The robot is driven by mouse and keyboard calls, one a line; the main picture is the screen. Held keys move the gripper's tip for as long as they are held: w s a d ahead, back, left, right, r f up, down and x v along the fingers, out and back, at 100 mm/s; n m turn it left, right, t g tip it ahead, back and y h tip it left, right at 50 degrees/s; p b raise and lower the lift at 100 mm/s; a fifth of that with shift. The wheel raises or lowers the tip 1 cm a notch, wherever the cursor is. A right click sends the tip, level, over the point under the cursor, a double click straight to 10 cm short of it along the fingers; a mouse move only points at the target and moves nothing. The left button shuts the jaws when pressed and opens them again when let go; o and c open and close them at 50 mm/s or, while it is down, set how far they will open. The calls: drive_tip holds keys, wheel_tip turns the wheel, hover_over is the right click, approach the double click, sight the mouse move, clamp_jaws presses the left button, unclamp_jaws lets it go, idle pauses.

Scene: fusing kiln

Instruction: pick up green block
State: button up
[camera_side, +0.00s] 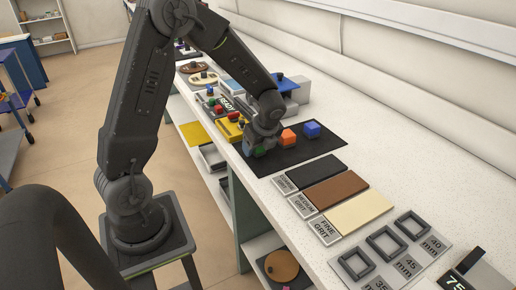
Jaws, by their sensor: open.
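The green block (259,152) sits low at the left part of the black mat (287,158), small and mostly covered by my gripper. My gripper (257,148) points down right over it, with its fingers close around or beside the block; the view is too small to tell which. The gripper is open. An orange block (288,137) stands on the mat just to the right, and a blue block (312,129) stands further right. Both are apart from the gripper.
Black, brown and cream grit slabs (334,188) lie nearer on the white counter, with square frames (386,243) beyond them to the lower right. A yellow item with red knobs (231,127) and a grey-blue machine (287,86) stand behind my gripper.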

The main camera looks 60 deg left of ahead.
drive_tip(key=shift+f, duration=0.15)
drive_tip(key=c, duration=1.1)
drive_tip(key=shift+o, duration=0.2)
drive_tip(key=shift+r, duration=0.55)
drive_tip(key=r, duration=0.3)
drive_tip(key=shift+s+a+r, duration=0.35)
drive_tip(key=shift+a+r, duration=0.05)
drive_tip(key=s+a+r, duration=0.6)
drive_tip(key=s, duration=0.2)
drive_tip(key=shift+s+a, duration=0.15)
drive_tip(key=shift+a, duration=0.25)
drive_tip(key=shift+r, duration=0.1)
